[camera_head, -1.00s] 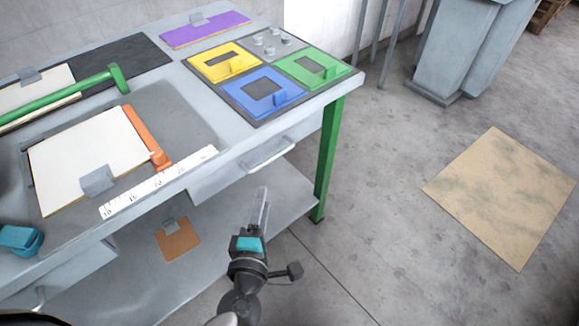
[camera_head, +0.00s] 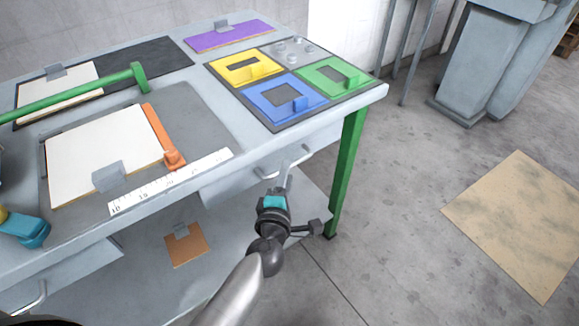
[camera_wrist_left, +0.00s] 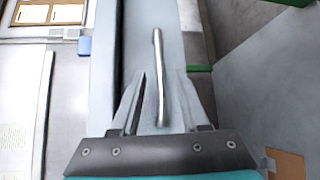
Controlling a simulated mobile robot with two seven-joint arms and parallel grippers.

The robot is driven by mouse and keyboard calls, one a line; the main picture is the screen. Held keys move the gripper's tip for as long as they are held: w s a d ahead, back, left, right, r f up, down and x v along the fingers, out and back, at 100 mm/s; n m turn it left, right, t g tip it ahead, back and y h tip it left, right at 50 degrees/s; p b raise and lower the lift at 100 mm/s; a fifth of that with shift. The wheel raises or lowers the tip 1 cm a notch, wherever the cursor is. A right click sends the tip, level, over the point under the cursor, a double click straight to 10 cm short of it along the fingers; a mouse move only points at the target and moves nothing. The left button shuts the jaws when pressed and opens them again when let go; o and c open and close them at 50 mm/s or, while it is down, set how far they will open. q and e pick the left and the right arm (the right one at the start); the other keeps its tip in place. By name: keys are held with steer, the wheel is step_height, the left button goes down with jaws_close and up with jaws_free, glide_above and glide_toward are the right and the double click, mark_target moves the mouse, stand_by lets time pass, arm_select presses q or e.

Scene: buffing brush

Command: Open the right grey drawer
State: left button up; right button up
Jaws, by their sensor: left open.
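The right grey drawer (camera_head: 222,187) sits shut under the right end of the workbench, with a silver bar handle (camera_head: 305,153) on its front. My left gripper (camera_head: 287,170) is in front of this drawer and hides part of the handle in the head view. In the left wrist view the handle (camera_wrist_left: 157,60) runs lengthwise between the two open fingers of the gripper (camera_wrist_left: 160,85), without a visible grip on it. My right gripper is not in view.
The grey workbench holds blue (camera_head: 283,98), yellow (camera_head: 243,68) and green (camera_head: 335,76) plates above the drawer. A green table leg (camera_head: 347,165) stands right of my gripper. A lower shelf carries a brown clipboard (camera_head: 186,246).

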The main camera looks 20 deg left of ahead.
arm_select(q)
steer(key=shift+w+a+f+b, duration=0.1)
steer(key=shift+w+f+b, duration=0.1)
steer(key=shift+w, duration=0.75)
steer(key=shift+w+a+f+b, duration=0.1)
steer(key=shift+w+b, duration=0.1)
steer(key=shift+w, duration=0.75)
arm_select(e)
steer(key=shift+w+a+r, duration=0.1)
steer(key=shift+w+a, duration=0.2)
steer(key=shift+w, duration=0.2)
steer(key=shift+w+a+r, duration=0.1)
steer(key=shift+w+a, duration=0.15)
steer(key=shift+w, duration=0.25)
arm_select(q)
jaws_close()
